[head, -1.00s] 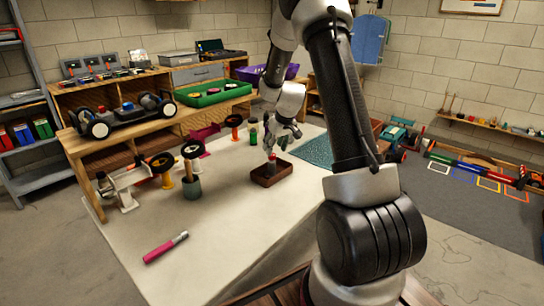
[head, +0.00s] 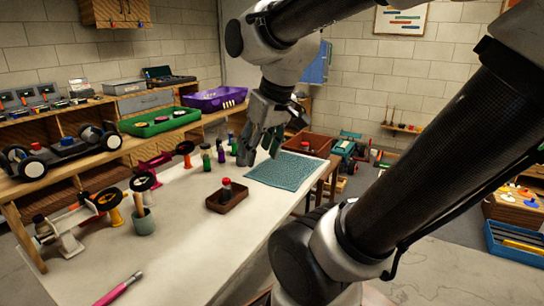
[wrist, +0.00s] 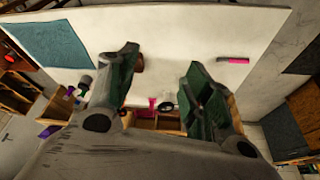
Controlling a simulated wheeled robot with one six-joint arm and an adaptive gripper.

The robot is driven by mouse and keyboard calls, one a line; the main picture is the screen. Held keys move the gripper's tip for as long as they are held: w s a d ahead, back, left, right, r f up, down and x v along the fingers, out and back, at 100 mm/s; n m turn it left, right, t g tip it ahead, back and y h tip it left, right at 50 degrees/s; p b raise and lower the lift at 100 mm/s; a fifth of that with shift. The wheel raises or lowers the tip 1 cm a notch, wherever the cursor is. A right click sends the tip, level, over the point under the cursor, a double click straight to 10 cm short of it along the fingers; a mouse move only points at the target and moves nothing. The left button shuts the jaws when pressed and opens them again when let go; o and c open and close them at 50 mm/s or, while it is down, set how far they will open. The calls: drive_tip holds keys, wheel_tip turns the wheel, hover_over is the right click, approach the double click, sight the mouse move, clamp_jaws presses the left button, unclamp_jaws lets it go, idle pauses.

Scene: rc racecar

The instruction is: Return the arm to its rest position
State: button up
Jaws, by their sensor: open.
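My arm is raised over the work table, folded back toward the camera. My gripper (head: 260,152) is open and empty, above the far part of the white table (head: 185,225). In the wrist view its two green-padded fingers (wrist: 163,65) stand well apart with nothing between them. A small brown tray (head: 238,201) sits on the table with a red-capped bottle (head: 227,187) upright in it. My gripper is clear of both. In the wrist view the tray is mostly hidden behind the left finger.
A teal mat (head: 287,170) lies at the table's far right. A pink marker (head: 118,290) lies near the front. A toy car (head: 62,150) and a green tray (head: 160,121) stand on the left bench. Small bottles and wheel holders line the table's left side.

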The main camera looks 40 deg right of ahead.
drive_tip(key=s, duration=0.4)
drive_tip(key=shift+s+f, duration=0.25)
drive_tip(key=shift+f, duration=0.05)
